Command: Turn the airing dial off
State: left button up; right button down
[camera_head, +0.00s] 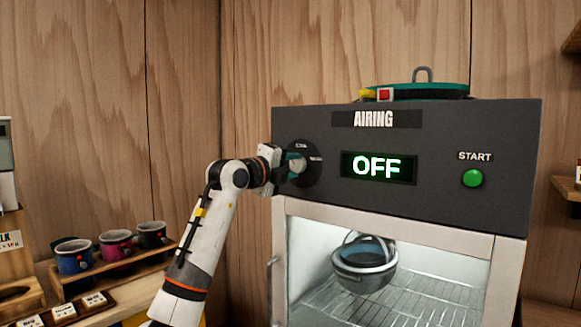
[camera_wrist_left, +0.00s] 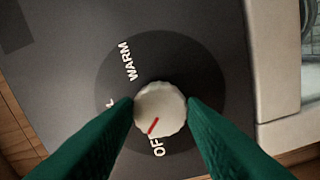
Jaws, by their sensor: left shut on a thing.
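The airing dial is a whitish knob on a dark round plate, and it shows in the left wrist view (camera_wrist_left: 160,108). Its red mark points at the OFF label. In the head view the dial plate (camera_head: 311,172) is on the left of the grey AIRING panel, with the knob mostly hidden by the gripper. A green lit display (camera_head: 378,167) reads OFF. My left gripper (camera_head: 292,165) is at the dial; its green fingers (camera_wrist_left: 161,112) are shut on the knob from both sides. My right gripper is not in view.
A green START button (camera_head: 472,178) is right of the display. Below is a lit cabinet (camera_head: 408,231) with a grey pot (camera_head: 364,266) on a wire rack. A green lidded item (camera_head: 430,90) lies on top. Mugs (camera_head: 115,243) stand on a wooden shelf at left.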

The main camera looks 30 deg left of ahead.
pick_arm(q)
jog(key=n, duration=0.5)
jog(key=shift+p, duration=0.35)
dwell(0.4)
jog(key=o, duration=1)
jog(key=s+b, duration=0.1)
jog(key=s, duration=0.3)
jog(key=s+b, duration=0.1)
jog(key=s, duration=0.3)
jog(key=s+a+b, duration=0.1)
jog(key=s, duration=0.3)
